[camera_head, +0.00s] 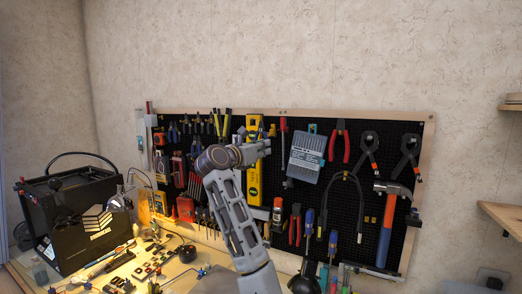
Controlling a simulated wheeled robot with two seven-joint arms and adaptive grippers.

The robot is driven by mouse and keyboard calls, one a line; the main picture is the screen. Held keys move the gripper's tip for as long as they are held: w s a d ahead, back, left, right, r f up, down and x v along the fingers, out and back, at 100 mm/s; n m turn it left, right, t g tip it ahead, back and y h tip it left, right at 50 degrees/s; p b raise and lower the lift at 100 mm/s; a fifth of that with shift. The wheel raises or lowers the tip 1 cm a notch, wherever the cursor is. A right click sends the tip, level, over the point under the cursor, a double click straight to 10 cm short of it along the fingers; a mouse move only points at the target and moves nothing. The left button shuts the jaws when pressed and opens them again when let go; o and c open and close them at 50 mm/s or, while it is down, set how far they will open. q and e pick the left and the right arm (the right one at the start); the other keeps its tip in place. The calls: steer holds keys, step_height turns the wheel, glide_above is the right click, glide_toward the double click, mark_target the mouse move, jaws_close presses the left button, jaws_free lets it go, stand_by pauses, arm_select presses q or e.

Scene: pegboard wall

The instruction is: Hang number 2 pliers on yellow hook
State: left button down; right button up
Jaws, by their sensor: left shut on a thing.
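My left arm rises from the bottom edge, and its gripper (266,146) is up against the pegboard in front of the yellow level. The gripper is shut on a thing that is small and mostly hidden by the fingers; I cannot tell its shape. I cannot make out a yellow hook. My right gripper is not in view.
The black pegboard (310,222) is crowded with tools, including a yellow level (254,182), a grey case (306,158) and a hammer (387,222). A cluttered workbench (178,270) lies below, with a black machine (85,205) at left. Wooden shelves (503,217) stick out at right.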

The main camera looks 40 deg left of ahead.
arm_select(q)
steer(key=w+a+f, duration=0.1)
steer(key=w+a, duration=0.1)
steer(key=w, duration=0.5)
steer(key=shift+w+a+f, duration=0.2)
stand_by(1.9)
stand_by(0.4)
steer(key=c, duration=1.4)
jaws_free()
steer(key=shift+c, duration=0.2)
steer(key=shift+s, duration=0.1)
